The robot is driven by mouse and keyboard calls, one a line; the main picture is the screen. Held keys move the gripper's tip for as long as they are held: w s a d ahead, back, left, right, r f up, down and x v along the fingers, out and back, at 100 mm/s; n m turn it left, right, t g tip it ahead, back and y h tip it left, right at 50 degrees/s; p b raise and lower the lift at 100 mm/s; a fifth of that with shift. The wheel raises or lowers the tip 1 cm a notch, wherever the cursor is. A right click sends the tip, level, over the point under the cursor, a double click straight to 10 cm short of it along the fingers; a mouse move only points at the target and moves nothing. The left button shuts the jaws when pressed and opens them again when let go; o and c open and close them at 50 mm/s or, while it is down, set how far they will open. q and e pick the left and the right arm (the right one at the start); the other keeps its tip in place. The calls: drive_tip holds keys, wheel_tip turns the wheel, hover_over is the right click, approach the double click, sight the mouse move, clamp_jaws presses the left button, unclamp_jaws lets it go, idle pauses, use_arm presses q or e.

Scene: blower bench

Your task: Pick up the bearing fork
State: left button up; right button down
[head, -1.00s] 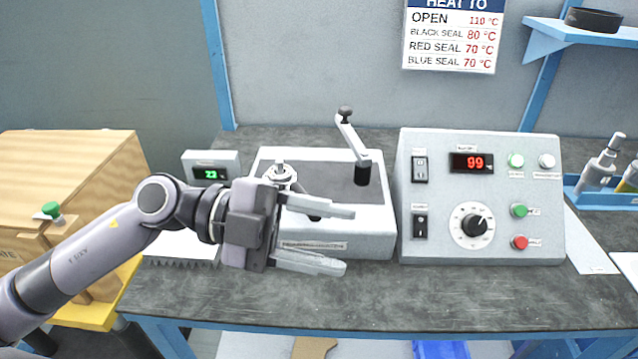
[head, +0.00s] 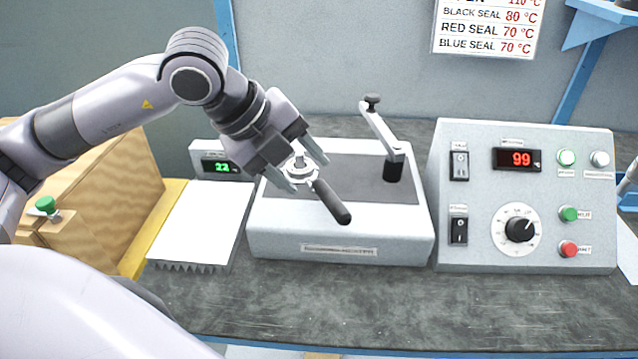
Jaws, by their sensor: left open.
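The bearing fork (head: 333,204) lies on top of the grey bench heater (head: 278,243). Its black handle points towards the front right, and its metal end is at a small round metal part (head: 300,168) with a stub on top. My left gripper (head: 308,176) is open, with its fingers pointing down and to the right. In the picture its fingertips lie on either side of the round part and the fork's metal end. I cannot tell whether they touch. The fork's far end is partly hidden. My right gripper is out of view.
A crank-like arm with a black knob (head: 372,103) stands on the heater's right. A control box (head: 470,190) reading 99 stands right of it. A white plate (head: 200,225) and a small display reading 22 (head: 221,167) are left. The bench front (head: 400,300) is clear.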

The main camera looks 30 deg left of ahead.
sight(320, 186)
use_arm(q)
drive_tip(key=x, duration=0.5)
drive_tip(key=shift+f, duration=0.25)
drive_tip(key=shift+c, duration=0.3)
clamp_jaws()
drive_tip(key=shift+r, duration=0.1)
wheel_tip(320, 186, up, 20)
drive_tip(key=p, duration=0.2)
idle(0.3)
